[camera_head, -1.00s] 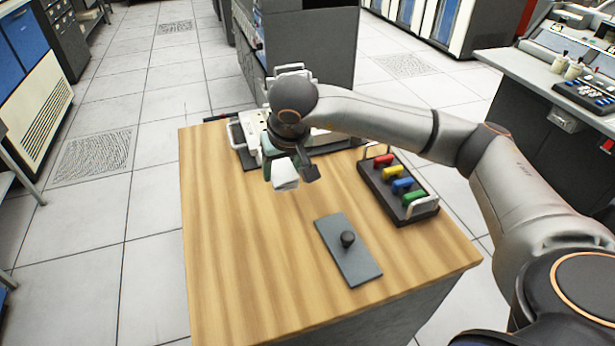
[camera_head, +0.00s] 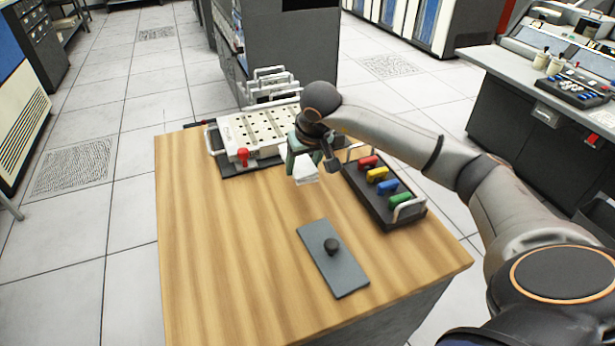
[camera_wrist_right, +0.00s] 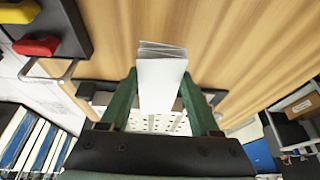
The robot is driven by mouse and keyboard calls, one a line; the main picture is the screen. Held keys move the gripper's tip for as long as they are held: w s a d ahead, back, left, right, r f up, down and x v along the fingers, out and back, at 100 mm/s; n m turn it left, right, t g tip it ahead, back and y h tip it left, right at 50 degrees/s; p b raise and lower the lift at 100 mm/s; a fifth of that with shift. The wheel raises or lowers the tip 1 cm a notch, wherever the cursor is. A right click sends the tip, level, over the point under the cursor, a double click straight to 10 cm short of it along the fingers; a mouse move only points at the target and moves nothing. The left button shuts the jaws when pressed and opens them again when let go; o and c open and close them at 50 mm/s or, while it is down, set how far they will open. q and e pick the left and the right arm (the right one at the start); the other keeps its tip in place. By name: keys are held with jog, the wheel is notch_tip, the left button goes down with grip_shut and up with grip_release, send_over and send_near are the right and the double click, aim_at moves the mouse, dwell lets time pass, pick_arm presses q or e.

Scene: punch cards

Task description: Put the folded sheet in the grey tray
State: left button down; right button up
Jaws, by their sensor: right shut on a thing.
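My right gripper (camera_head: 312,160) is shut on the folded sheet (camera_head: 305,174), a small white folded piece that hangs above the wooden table. In the right wrist view the sheet (camera_wrist_right: 162,85) stands between the green fingers of the right gripper (camera_wrist_right: 159,76), its folded layers showing at the far end. A flat grey plate (camera_head: 318,258) with a black knob lies on the table in front of the gripper. I cannot make out a clear grey tray; handled pale-grey frames (camera_head: 272,82) show behind the table's far edge. My left gripper is not in view.
A white perforated punch board (camera_head: 258,128) with a red knob sits on a dark base at the table's back. A black rack (camera_head: 378,207) with red, yellow, blue and green handles stands right of the gripper. The table's (camera_head: 215,260) left and front areas are clear.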

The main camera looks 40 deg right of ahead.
aim_at(308, 188)
jog(key=shift+w+d+f, duration=0.15)
jog(key=shift+d+f, duration=0.4)
jog(key=shift+f, duration=0.1)
jog(key=shift+w+d+f, duration=0.1)
jog(key=shift+d+f, duration=0.1)
jog(key=shift+f, duration=0.8)
jog(key=shift+d+f, duration=0.15)
jog(key=shift+f, duration=0.8)
jog(key=shift+f, duration=0.1)
jog(key=o, duration=1.3)
